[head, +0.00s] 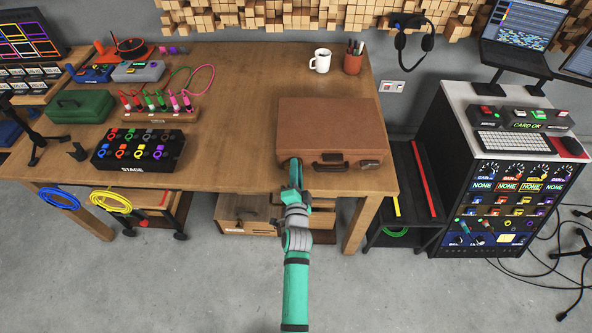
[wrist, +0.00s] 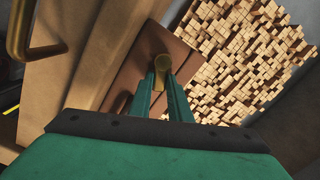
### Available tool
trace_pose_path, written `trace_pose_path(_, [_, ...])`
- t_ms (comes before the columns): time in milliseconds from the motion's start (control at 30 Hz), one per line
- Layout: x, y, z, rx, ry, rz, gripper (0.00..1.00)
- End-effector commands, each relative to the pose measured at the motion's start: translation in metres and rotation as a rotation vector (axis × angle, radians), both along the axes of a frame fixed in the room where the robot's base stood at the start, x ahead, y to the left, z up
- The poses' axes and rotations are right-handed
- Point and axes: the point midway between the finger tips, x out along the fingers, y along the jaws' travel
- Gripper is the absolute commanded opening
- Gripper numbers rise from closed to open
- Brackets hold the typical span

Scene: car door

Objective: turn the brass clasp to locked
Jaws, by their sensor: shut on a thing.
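A brown case (head: 330,128) lies closed near the right end of the wooden table, with a dark handle (head: 331,168) on its front face. My gripper (head: 295,166) reaches up to the left part of that front face and hides what it holds there in the head view. In the wrist view my gripper's two green fingers (wrist: 162,84) are shut on the brass clasp (wrist: 162,63), whose round end shows between the fingertips against the brown case (wrist: 128,72). The clasp's exact turn is hard to tell.
The wooden table (head: 235,110) is clear left of the case. A white mug (head: 321,60) and a pen cup (head: 353,58) stand behind it. A black stage box (head: 139,150) and a green box (head: 80,106) stand at left. A rack (head: 508,180) stands at right.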

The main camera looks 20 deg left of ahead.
Motion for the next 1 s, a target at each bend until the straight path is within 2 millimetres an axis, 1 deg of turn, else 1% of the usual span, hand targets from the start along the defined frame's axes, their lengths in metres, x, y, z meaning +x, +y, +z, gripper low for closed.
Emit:
trace_pose_path(467, [-0.003,0.007,0.011,-0.430,-0.145,-0.002,0.00])
trace_pose_path(800, [-0.006,0.017,0.016,-0.732,-0.249,0.001,0.00])
trace_pose_path(1000, [-0.008,0.023,0.017,-0.883,-0.301,0.003,0.00])
